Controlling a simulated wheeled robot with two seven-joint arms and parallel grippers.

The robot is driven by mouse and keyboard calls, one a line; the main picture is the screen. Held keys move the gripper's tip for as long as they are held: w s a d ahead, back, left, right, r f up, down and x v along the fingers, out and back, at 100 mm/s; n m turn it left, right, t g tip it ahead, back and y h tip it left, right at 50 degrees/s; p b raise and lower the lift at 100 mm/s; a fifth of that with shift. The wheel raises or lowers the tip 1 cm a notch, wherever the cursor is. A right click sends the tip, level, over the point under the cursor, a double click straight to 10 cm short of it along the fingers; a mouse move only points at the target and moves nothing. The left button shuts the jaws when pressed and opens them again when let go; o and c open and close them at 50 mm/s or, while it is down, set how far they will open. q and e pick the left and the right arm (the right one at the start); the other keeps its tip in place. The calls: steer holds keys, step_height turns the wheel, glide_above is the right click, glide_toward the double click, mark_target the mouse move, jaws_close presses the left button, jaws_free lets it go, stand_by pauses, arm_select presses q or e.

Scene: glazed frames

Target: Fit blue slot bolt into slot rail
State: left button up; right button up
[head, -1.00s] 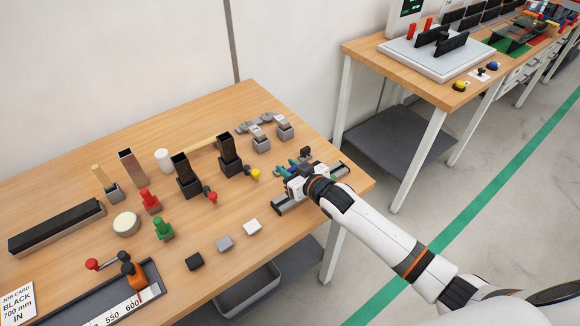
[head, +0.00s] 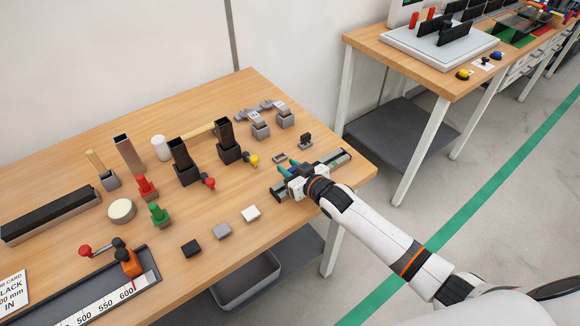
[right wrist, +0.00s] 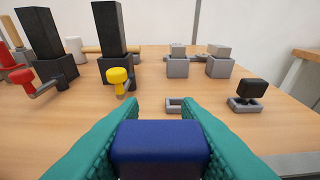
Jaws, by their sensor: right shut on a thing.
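The blue slot bolt (right wrist: 160,148) is a dark blue block between the teal fingers of my right gripper (head: 289,170) in the right wrist view. The gripper is shut on it; in the head view the bolt itself is hard to make out. The slot rail (head: 341,159) is a grey bar near the table's right corner. My right gripper and wrist cover its middle in the head view. Whether the bolt touches the rail cannot be told. A grey strip, likely the rail (right wrist: 302,164), shows at the lower right in the wrist view. My left gripper is not in view.
A small, empty-looking grey tray (head: 279,157) and a black bolt in a like tray (head: 305,142) lie just beyond the gripper. Black upright holders (head: 229,145) with yellow and red knobs stand to the left. Grey blocks (head: 284,119) stand behind. Loose small blocks (head: 222,231) lie in front.

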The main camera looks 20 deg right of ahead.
stand_by(0.5)
steer(key=shift+p, duration=0.5)
stand_by(1.0)
steer(key=shift+f+b, duration=1.1)
steer(key=shift+f, duration=0.3)
steer(key=o, duration=1.1)
steer(key=shift+c, duration=0.2)
steer(key=shift+s, duration=0.1)
steer(key=b+v, duration=0.1)
steer(key=v, duration=1.1)
steer(key=shift+r, duration=0.15)
